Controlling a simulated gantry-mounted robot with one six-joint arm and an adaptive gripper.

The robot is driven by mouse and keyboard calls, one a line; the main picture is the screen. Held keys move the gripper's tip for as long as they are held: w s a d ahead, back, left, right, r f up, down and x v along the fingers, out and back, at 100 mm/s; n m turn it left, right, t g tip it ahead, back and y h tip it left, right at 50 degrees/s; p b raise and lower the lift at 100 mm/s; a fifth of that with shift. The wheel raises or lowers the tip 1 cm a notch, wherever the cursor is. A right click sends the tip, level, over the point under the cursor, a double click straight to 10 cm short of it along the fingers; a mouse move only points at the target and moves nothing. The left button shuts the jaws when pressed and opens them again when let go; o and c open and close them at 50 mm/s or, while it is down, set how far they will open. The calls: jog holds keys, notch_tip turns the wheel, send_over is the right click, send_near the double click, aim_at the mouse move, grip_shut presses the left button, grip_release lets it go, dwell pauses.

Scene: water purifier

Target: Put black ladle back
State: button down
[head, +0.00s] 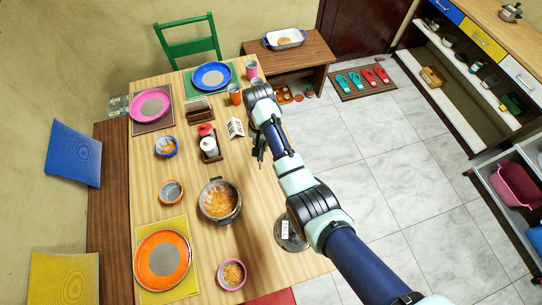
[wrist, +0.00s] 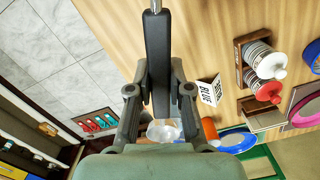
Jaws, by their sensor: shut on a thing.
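My gripper (head: 259,148) is over the right edge of the dining table. In the wrist view my gripper (wrist: 160,96) is shut on a long black handle, which I take to be the black ladle (wrist: 157,50). The handle runs up between the fingers to a thin grey metal part at the top edge. The ladle's bowl is not visible. In the head view the ladle cannot be told apart from the dark gripper. A glass pot (head: 233,215) with orange food stands on the table, left of my arm.
A white lettered sign (head: 235,128), a rack with red- and white-topped jars (head: 208,145) and an orange cup (head: 235,95) stand near my gripper. A round glass item with a label (head: 287,236) is at the right table edge. The tiled floor (head: 400,150) is open.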

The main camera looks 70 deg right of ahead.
aim_at(271, 175)
jog(key=s+f+n+b, duration=0.1)
jog(key=f+b, duration=0.2)
jog(key=f, duration=0.3)
jog(key=s+f+n+b, duration=0.1)
jog(key=f+b, duration=0.3)
jog(key=f, duration=0.3)
jog(key=s+f+n+b, duration=0.1)
jog(key=f+n+b, duration=0.1)
jog(key=f, duration=0.4)
jog(key=shift+s+a+f+h+b, duration=0.3)
jog(key=shift+a+b, duration=0.05)
jog(key=shift+b, duration=0.55)
jog(key=shift+f, duration=0.15)
jog(key=c, duration=1.1)
grip_release()
notch_tip(271, 175, up, 12)
jog(key=p, duration=0.4)
